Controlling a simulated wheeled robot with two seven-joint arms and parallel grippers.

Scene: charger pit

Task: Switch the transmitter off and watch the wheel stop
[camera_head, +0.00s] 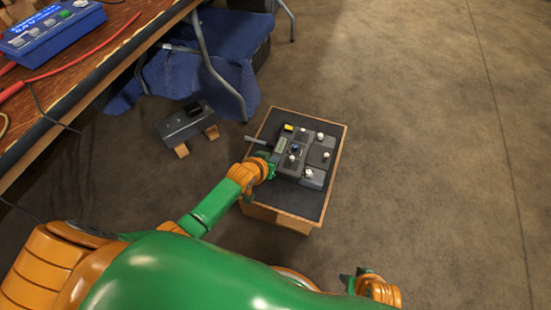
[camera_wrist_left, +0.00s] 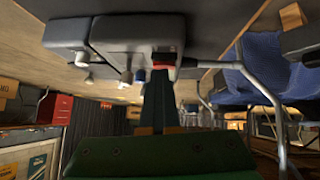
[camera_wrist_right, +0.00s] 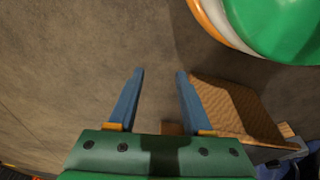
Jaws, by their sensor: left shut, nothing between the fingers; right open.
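A dark grey transmitter (camera_head: 318,157) with pale sticks and knobs lies on a small stand with a dark top and wooden edges (camera_head: 328,196). It also shows, appearing upside down, in the left wrist view (camera_wrist_left: 115,35). My left gripper (camera_head: 272,164) is at the transmitter's left edge, its fingers shut and empty. In the left wrist view the shut fingers (camera_wrist_left: 158,80) reach close to the transmitter's edge, near a small red part (camera_wrist_left: 190,66); I cannot tell whether they touch. My right gripper (camera_wrist_right: 160,75) is open and empty, away from the transmitter. I cannot make out a wheel clearly.
A dark grey box (camera_head: 184,124) with a black part on top rests on wooden blocks left of the stand. A blue folding chair (camera_head: 196,72) stands behind it. A wooden bench (camera_head: 90,45) with a blue device (camera_head: 52,31) and red cables fills the upper left. The right floor is clear.

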